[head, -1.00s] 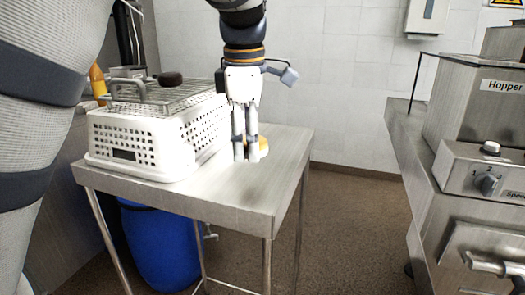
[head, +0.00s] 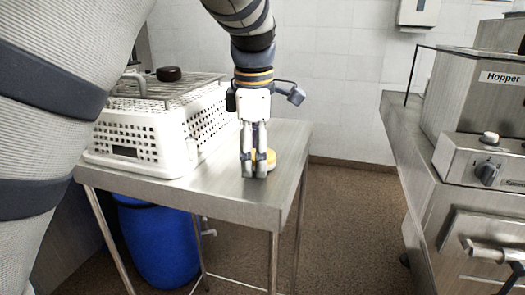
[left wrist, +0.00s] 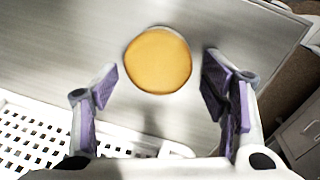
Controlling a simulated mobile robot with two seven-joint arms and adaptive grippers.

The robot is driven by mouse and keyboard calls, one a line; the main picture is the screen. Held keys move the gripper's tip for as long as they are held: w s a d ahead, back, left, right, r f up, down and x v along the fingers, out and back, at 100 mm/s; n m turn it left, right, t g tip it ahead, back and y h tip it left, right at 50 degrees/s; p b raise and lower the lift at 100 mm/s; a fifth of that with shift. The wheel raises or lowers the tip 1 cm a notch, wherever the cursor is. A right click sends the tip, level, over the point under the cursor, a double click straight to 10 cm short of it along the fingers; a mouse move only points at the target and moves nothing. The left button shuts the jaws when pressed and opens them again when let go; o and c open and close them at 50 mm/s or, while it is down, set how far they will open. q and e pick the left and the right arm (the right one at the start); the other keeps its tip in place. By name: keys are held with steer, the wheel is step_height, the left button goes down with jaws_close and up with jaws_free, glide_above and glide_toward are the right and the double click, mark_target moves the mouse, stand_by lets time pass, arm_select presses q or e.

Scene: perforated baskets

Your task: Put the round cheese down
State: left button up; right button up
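The round cheese (head: 270,158) is a yellow-orange disc at the steel table (head: 224,188), partly hidden behind my left gripper in the head view. In the left wrist view the cheese (left wrist: 158,60) lies flat against the grey steel, ahead of the fingers. My left gripper (head: 254,175) points down over the table. In the left wrist view its purple-padded fingers (left wrist: 160,85) are spread wide, with a gap on both sides of the cheese and nothing gripped. My right gripper is not in view.
A white perforated basket (head: 160,140) with a wire rack on top stands on the table, left of my left gripper. A blue drum (head: 160,245) is below the table. A steel hopper machine (head: 480,110) stands on the right, with open floor between.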

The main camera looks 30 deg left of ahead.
arm_select(q)
step_height(320, 180, up, 12)
steer(key=s, duration=0.1)
steer(key=shift+s+d, duration=0.25)
steer(key=shift+d, duration=0.15)
